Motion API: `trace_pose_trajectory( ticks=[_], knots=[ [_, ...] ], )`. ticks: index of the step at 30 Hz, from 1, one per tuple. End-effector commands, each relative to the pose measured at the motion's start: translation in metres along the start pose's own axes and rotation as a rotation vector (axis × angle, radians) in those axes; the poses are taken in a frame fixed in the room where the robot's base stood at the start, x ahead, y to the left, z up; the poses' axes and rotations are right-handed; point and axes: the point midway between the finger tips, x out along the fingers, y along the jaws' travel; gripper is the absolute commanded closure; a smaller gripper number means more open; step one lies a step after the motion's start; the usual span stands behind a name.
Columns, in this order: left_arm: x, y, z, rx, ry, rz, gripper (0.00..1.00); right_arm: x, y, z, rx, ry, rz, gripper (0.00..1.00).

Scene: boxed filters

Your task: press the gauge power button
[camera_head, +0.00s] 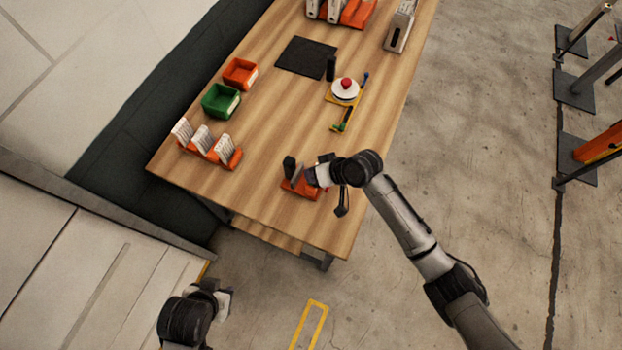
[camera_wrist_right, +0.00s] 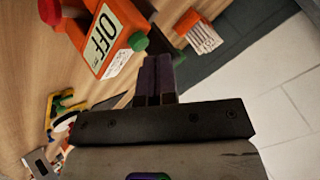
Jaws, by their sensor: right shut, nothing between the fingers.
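The gauge is an orange device (camera_head: 298,188) near the table's front corner, partly hidden by my right gripper in the head view. In the right wrist view the gauge (camera_wrist_right: 92,38) has a white display reading "OFF", a green button (camera_wrist_right: 138,41) on one edge and a red part (camera_wrist_right: 50,11) at the other end. My right gripper (camera_head: 311,176) is shut and empty. Its fingertips (camera_wrist_right: 158,62) are close to the green button in the right wrist view; I cannot tell whether they touch. My left gripper (camera_head: 224,300) is away from the table; its jaw state is unclear.
An orange rack with white filter boxes (camera_head: 210,146) stands at the table's left. A green bin (camera_head: 221,101) and an orange bin (camera_head: 240,73) are behind it. A dark mat (camera_head: 305,57) and a white round item with a red top (camera_head: 346,86) lie further back. The table's middle is clear.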

Motion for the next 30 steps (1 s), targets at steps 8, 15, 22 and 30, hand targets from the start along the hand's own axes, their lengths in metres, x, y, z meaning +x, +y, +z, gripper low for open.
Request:
trace_pose_trajectory(
  ticks=[8,15,22,30],
  knots=[
    [0.0000,0.0017,-0.0004,-0.006,0.001,0.004,0.57,0.0000,0.0000,0.0000,0.000,0.000,0.000,1.00],
    [0.0001,0.0008,-0.0002,-0.003,0.000,0.002,0.57,0.0000,0.0001,0.0000,0.000,0.000,0.000,1.00],
    [0.0008,-0.0015,0.0005,0.005,-0.001,-0.004,0.57,0.0026,0.0018,0.0020,0.000,0.000,0.000,1.00],
    [0.0014,-0.0023,0.0008,0.008,-0.001,-0.006,0.57,0.0066,0.0044,0.0049,0.000,-0.001,-0.001,1.00]
  ],
)
